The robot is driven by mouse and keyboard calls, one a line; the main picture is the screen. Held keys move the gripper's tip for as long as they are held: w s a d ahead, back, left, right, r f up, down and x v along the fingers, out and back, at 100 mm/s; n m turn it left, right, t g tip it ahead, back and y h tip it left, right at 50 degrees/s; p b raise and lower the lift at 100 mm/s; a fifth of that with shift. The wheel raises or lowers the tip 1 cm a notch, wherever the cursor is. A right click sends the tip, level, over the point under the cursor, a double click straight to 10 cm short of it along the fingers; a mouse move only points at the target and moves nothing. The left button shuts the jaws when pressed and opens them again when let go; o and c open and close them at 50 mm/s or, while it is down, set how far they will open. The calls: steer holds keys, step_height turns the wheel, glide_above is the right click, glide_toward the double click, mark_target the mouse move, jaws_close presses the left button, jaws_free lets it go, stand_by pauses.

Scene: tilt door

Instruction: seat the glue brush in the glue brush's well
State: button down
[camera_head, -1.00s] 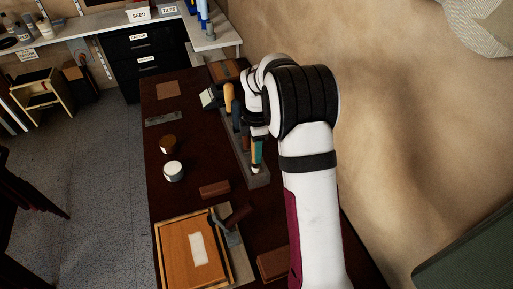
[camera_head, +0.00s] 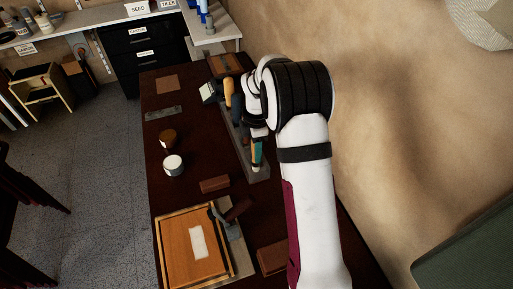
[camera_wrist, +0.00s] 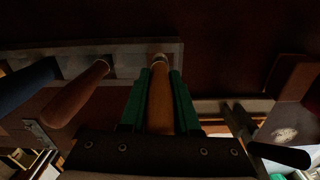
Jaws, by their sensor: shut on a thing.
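The glue brush, with a tan wooden handle (camera_wrist: 160,105) and a pale band at its end, is between the green fingers of my gripper (camera_wrist: 160,95) in the wrist view. My gripper is shut on the handle. Its green fingers (camera_head: 257,152) also show in the head view, over the near end of the long grey rack (camera_head: 259,177). The rack (camera_wrist: 120,70) runs behind the brush in the wrist view. The brush's end overlaps the rack there. I cannot tell whether it is inside a well; the bristles are hidden.
A brown handle (camera_wrist: 75,95) and a dark blue handle (camera_wrist: 28,85) stand beside the brush along the rack. A wooden tray (camera_head: 180,235), a brown block (camera_head: 214,184) and two jars (camera_head: 173,165) lie to the left and nearer. The wall is close on the right.

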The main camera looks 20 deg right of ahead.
steer(key=shift+f, duration=0.5)
steer(key=c, duration=0.6)
jaws_free()
steer(key=shift+o, duration=0.2)
step_height(320, 180, up, 15)
steer(key=shift+r, duration=0.35)
